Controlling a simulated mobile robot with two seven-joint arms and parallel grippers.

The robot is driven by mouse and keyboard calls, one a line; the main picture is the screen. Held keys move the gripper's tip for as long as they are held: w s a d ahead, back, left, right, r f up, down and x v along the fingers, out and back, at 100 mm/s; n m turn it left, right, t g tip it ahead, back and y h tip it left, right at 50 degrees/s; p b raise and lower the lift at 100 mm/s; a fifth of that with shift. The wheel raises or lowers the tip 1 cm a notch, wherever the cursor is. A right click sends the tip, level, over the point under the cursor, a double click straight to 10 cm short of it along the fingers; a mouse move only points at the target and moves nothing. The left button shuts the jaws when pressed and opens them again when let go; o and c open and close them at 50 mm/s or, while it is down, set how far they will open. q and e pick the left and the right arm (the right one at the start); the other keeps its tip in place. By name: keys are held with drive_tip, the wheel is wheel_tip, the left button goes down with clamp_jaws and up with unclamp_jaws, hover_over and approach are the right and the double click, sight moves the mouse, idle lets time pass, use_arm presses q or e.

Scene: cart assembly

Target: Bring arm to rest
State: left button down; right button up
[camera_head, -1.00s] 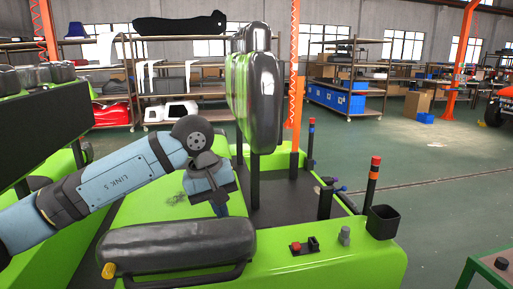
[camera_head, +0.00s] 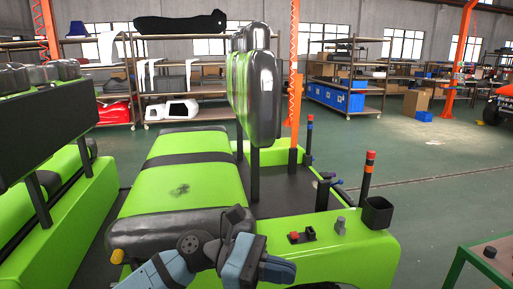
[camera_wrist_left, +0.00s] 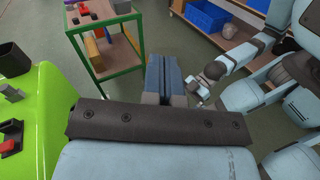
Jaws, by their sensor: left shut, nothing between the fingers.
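My left gripper (camera_head: 277,270) is at the bottom of the head view, in front of the green cart's near side. Its blue fingers are shut with nothing between them. In the left wrist view the same shut fingers (camera_wrist_left: 166,80) point over the floor, between the green cart and my own body.
A green-framed table (camera_head: 488,262) stands at the lower right; the wrist view shows this stand with boxes on its shelves (camera_wrist_left: 105,40). A black cup (camera_head: 377,213) and a striped post (camera_head: 368,178) rise from the cart's corner. Open floor (camera_head: 430,190) lies to the right.

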use_arm(q)
drive_tip(key=a+f+m+t+y, duration=0.3)
drive_tip(key=a+f+m+t, duration=0.4)
drive_tip(key=m+t, duration=0.65)
drive_tip(key=a+f+m+t+y, duration=0.3)
drive_tip(key=a+f+m+t, duration=0.55)
drive_tip(key=m, duration=0.85)
drive_tip(key=s+a+f+n+g+y, duration=0.3)
drive_tip(key=s+f+n+y, duration=0.1)
drive_tip(key=s+f+n, duration=0.3)
drive_tip(key=s+a+f+n+g+y, duration=0.2)
drive_tip(key=s+a+f+n+y, duration=0.15)
drive_tip(key=s+f+n, duration=0.45)
wheel_tip(320, 180, up, 15)
drive_tip(key=a+p, duration=0.2)
drive_tip(key=p, duration=2.2)
drive_tip(key=shift+g, duration=0.4)
use_arm(e)
wheel_tip(320, 180, up, 16)
drive_tip(key=s+d, duration=0.1)
drive_tip(key=shift+s+d+r+h, duration=0.2)
drive_tip(key=shift+s+d+h, duration=0.1)
drive_tip(key=shift+d, duration=0.1)
